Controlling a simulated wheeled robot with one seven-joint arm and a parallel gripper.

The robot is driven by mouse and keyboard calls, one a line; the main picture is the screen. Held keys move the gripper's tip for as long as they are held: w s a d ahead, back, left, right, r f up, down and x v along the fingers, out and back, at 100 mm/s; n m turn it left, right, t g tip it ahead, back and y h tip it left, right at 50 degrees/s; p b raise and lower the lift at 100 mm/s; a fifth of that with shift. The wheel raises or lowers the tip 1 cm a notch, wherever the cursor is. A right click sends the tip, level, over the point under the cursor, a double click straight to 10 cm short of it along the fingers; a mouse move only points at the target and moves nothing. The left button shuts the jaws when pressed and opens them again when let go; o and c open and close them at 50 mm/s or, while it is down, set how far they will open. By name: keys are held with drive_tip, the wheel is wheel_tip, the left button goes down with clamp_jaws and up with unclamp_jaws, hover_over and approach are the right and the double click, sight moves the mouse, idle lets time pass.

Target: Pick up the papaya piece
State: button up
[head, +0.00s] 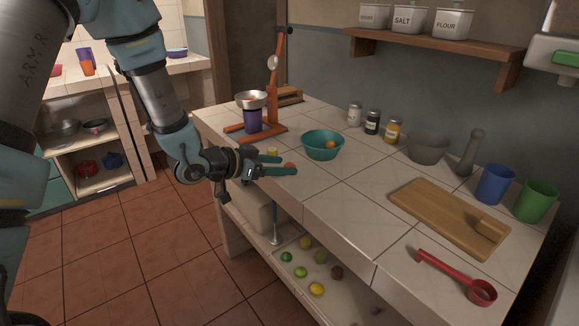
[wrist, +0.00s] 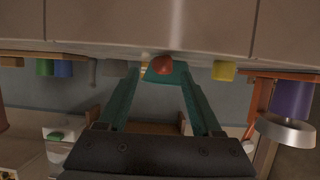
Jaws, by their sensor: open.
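A small orange piece (head: 289,165), which looks like the papaya piece, lies on the counter near its front left edge. My gripper (head: 287,165) is open, with its two teal fingers pointing at the piece from the left. In the wrist view, the orange-red piece (wrist: 162,65) shows between the tips of the open fingers (wrist: 160,74); whether they reach around it I cannot tell. Nothing is held.
A yellow piece (head: 272,152) lies beyond the upper finger. An orange stand (head: 277,95) with a purple cup (head: 253,121) is at the back left. A cutting board (head: 440,212) and red scoop (head: 480,291) lie to the right. Fruit lies on the lower shelf (head: 345,302).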

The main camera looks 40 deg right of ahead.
sight(287, 165)
drive_tip(key=shift+p+x, duration=0.45)
drive_tip(key=shift+x, duration=1.3)
drive_tip(key=shift+w, duration=0.1)
clamp_jaws()
